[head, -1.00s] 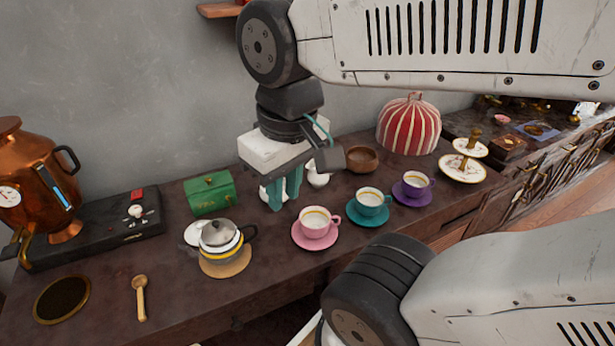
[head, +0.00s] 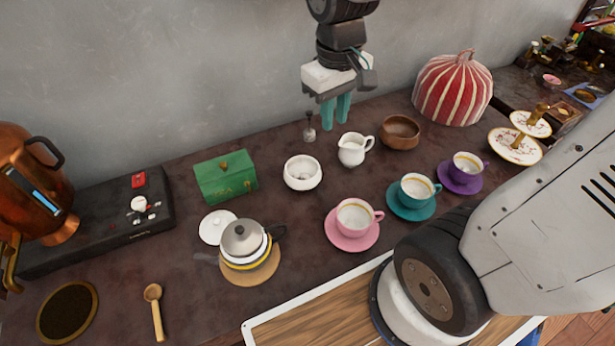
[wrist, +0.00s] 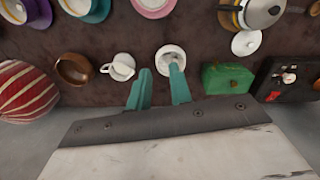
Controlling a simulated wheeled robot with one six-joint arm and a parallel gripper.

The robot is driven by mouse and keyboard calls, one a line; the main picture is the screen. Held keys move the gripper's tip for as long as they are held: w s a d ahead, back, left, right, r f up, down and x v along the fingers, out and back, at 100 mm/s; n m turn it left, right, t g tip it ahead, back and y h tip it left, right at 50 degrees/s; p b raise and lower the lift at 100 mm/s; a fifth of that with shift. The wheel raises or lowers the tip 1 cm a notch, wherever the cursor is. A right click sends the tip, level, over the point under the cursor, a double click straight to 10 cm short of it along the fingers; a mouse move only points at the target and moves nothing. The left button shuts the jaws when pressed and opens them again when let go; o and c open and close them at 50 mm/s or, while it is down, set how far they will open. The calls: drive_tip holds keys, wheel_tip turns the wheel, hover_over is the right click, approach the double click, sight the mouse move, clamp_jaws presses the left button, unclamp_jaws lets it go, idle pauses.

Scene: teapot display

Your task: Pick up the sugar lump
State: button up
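The white sugar bowl (head: 303,173) stands on the dark counter between the green box and the white jug. Small pale bits show inside it, but I cannot clearly make out a single sugar lump. The bowl also shows in the wrist view (wrist: 168,57), with something pale inside, partly covered by a fingertip. My gripper (head: 336,112) points down above the back of the counter, behind the bowl and jug. Its two teal fingers are apart in the wrist view (wrist: 160,80), with nothing seen between them.
A white jug (head: 354,150), wooden bowl (head: 400,132) and green box (head: 226,177) stand around the bowl. A small bell-like item (head: 309,129) stands near the wall. Pink (head: 352,216), teal (head: 413,190) and purple (head: 464,168) cups are in front and right. A teapot (head: 243,240) is front left.

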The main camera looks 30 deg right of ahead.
drive_tip(key=w+a+f+n, duration=0.1)
drive_tip(key=w+f, duration=0.6)
drive_tip(key=f, duration=0.2)
drive_tip(key=n+g, duration=0.1)
approach(307, 176)
drive_tip(key=f, duration=0.5)
drive_tip(key=s+f, duration=0.1)
drive_tip(key=f, duration=0.2)
clamp_jaws()
